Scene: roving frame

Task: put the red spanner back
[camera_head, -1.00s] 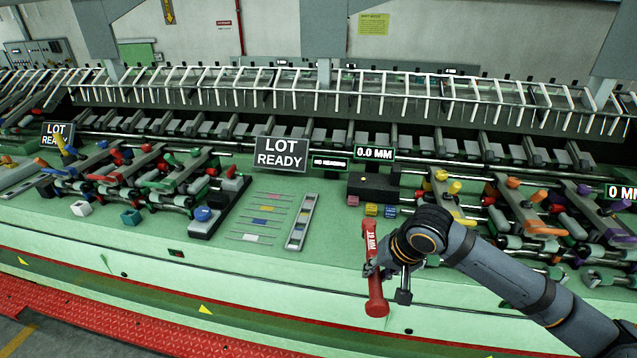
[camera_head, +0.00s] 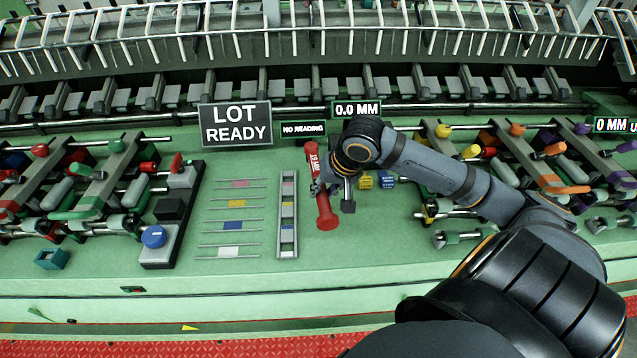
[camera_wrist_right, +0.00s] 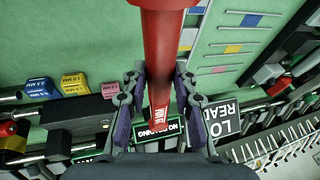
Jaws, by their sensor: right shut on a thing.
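The red spanner (camera_head: 326,214) is a long red bar with white lettering on its upper part. My right gripper (camera_head: 319,188) is shut around its middle and holds it over the green bench top, just right of a narrow grey tray. In the right wrist view the spanner (camera_wrist_right: 165,40) runs between the two fingers of the gripper (camera_wrist_right: 160,78), with lettering near its lower end. The gripper hides part of its middle in the head view. I cannot tell how high it is above the bench. My left gripper is not in view.
The green bench (camera_head: 390,270) is bare in front. The narrow grey tray (camera_head: 287,238) lies beside thin rods with coloured labels (camera_head: 232,227). A block with a blue button (camera_head: 154,237) stands left. Yellow (camera_head: 366,182) and blue (camera_head: 387,182) cubes stand right. A LOT READY sign (camera_head: 236,124) stands behind.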

